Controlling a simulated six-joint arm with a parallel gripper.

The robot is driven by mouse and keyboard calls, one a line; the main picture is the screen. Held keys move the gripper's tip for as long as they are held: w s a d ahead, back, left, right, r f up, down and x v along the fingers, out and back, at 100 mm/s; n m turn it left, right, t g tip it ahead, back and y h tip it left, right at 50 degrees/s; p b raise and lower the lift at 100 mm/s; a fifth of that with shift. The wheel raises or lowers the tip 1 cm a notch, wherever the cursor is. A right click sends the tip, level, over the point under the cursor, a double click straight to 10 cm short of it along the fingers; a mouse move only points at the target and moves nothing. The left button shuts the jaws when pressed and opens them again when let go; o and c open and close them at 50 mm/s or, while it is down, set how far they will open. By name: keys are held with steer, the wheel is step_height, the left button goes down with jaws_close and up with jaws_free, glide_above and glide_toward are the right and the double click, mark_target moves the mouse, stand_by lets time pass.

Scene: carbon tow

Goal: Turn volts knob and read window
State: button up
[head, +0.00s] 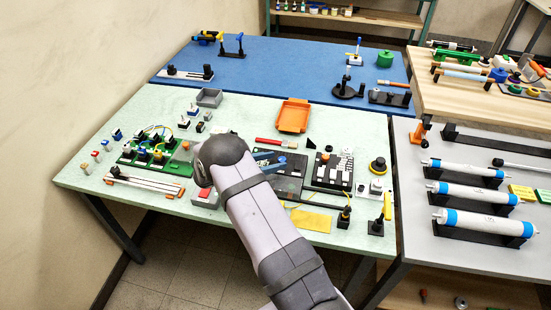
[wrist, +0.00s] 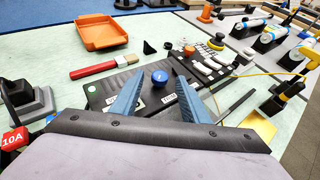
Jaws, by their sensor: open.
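A blue round knob (wrist: 160,77) stands on a dark panel (wrist: 133,75) in the wrist view. I cannot read any marking that names it as the volts knob. My gripper (wrist: 161,86) has its two blue fingers apart, one on each side of the knob in the picture; I cannot tell whether they touch it. A small pale label or window shows between the fingers, too small to read. In the head view my gripper (head: 272,161) is over the dark panel (head: 290,185), and my arm covers part of the panel.
A panel with white blocks (wrist: 205,65) lies just right of the fingers. A red-handled brush (wrist: 92,70) and an orange tray (wrist: 102,35) lie behind left. A yellow sheet (head: 311,220) is in front. Green mat shows free around the tray.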

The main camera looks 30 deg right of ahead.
steer(key=shift+d+f, duration=0.3)
steer(key=shift+d, duration=0.35)
jaws_close()
steer(key=b, duration=0.1)
steer(key=m+g+b, duration=0.1)
steer(key=b, duration=0.1)
steer(key=shift+w+f+m+g, duration=0.3)
steer(key=shift+w, duration=0.05)
steer(key=m+g+b, duration=0.1)
steer(key=b, duration=0.1)
steer(key=m+g+b, duration=0.1)
steer(key=b, duration=0.2)
steer(key=shift+w+r+g, duration=0.15)
steer(key=shift+w+g, duration=0.15)
steer(key=shift+r+m+g+b, duration=0.15)
steer(key=shift+m+g+b, duration=0.2)
steer(key=shift+b, duration=0.2)
steer(key=shift+r, duration=0.1)
jaws_free()
